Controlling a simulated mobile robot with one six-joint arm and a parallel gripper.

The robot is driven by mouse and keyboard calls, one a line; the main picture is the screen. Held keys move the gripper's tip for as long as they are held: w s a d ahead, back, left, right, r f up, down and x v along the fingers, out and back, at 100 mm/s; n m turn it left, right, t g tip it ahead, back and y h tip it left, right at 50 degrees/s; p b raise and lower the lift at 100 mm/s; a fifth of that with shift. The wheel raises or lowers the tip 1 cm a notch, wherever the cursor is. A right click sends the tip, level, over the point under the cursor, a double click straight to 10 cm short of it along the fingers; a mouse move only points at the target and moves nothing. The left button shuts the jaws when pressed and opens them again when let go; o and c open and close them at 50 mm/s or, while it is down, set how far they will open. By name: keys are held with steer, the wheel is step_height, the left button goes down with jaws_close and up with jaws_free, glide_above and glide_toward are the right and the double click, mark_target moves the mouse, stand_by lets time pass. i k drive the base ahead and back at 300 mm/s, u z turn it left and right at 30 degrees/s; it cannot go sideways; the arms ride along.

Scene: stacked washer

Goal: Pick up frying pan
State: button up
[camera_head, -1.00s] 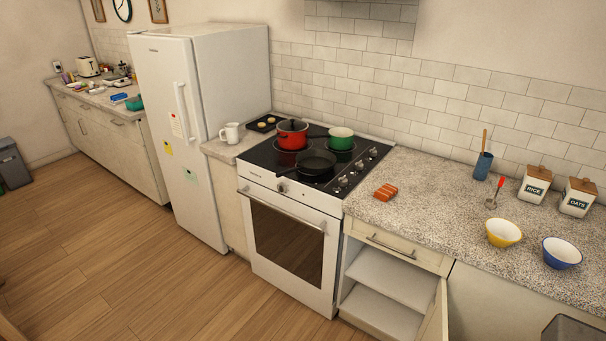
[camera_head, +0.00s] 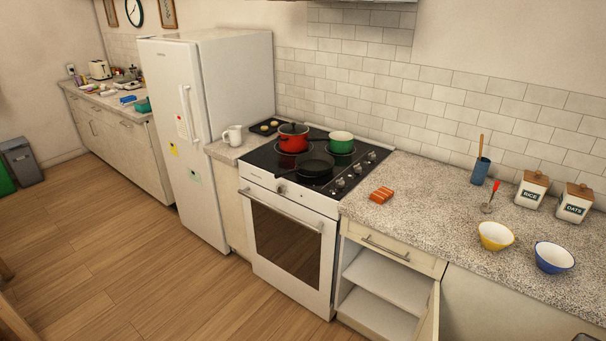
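A black frying pan (camera_head: 315,166) sits on the front part of the black stovetop (camera_head: 268,162), in the middle of the head view. Its handle seems to point toward the front left of the stove.
A cabinet door (camera_head: 430,318) stands open right of the oven (camera_head: 285,245), above the floor. A white mug (camera_head: 232,136) stands left of the stove. The counter (camera_head: 420,200) holds salmon-coloured pieces (camera_head: 381,195), a yellow bowl (camera_head: 495,236) and a blue bowl (camera_head: 554,257). The wooden floor (camera_head: 130,260) is clear.

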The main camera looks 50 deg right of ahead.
mark_target(309, 164)
steer(key=z, duration=0.1)
steer(key=i, duration=0.95)
steer(key=u, duration=0.05)
